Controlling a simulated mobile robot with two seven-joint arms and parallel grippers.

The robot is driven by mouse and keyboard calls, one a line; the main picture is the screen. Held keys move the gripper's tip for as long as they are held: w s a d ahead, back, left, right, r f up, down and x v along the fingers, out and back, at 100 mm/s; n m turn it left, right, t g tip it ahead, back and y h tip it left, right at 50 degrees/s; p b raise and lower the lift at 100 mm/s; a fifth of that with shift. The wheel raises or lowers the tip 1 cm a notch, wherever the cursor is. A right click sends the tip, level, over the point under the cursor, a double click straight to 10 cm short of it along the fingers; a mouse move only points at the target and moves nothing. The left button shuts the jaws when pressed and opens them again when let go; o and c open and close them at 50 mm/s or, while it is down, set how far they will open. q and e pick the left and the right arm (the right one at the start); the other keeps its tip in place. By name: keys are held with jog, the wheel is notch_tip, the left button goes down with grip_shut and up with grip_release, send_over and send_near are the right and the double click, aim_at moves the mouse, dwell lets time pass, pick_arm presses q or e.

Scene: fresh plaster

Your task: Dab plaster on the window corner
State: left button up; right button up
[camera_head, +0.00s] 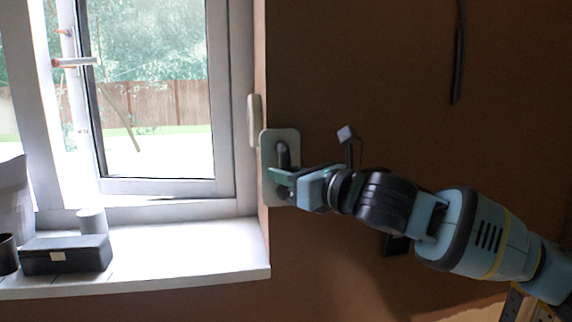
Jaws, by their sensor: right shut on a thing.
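The window (160,110) stands at the left in a white frame, and its right reveal edge meets the brown wall (360,90). My right gripper (284,178) is shut on the handle of a flat pale plastering trowel (283,138). The trowel is upright beside the window's right edge, above the sill's right end. I cannot tell whether its plate touches the wall, and the plaster on it is hidden. My left gripper is not in view.
The white sill (190,258) holds a black box (66,255), a small pale cup (91,221) and a dark cup (7,254) at the left; its right part is clear. A pale rounded object (254,120) is at the window's right edge. A dark cable (458,60) hangs at upper right.

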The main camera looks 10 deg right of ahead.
jog(key=shift+f, duration=0.75)
jog(key=shift+f, duration=0.1)
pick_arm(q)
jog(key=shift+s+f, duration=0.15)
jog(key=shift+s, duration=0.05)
pick_arm(e)
jog(key=shift+w+f, duration=0.1)
jog(key=shift+f, duration=1.8)
jog(key=shift+f, duration=0.15)
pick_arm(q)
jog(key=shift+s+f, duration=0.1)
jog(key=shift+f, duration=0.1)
pick_arm(e)
jog(key=shift+f, duration=1.9)
jog(key=shift+f, duration=0.1)
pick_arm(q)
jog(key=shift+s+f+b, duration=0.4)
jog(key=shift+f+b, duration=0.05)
pick_arm(e)
jog(key=shift+f, duration=1.9)
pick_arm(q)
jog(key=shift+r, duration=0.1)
pick_arm(e)
jog(key=shift+r, duration=0.15)
